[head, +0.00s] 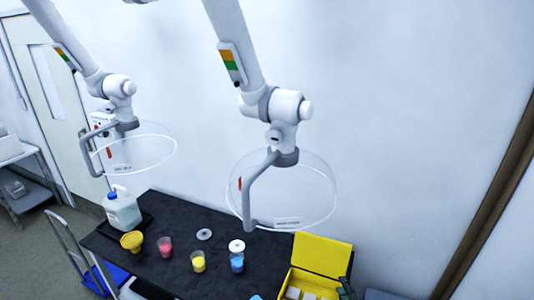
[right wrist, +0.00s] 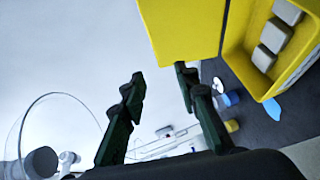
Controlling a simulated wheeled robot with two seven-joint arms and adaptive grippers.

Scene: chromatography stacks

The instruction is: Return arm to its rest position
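My right gripper (head: 346,291) shows only as a small dark piece at the bottom edge of the head view, by the right side of the open yellow box (head: 323,254). In the right wrist view, the two dark green fingers of this gripper (right wrist: 160,76) stand apart with nothing between them. The yellow box (right wrist: 180,30) with pale blocks inside lies beyond the fingers, at the upper right there. Whether the gripper touches the box cannot be told. My left arm and gripper do not show in the head view.
The black table (head: 185,262) holds a yellow funnel (head: 131,241), red (head: 165,247), yellow (head: 198,262) and blue (head: 237,262) cups, white discs and a jug (head: 122,210). Two clear extraction hoods (head: 310,190) hang above it. A trolley stands at the left.

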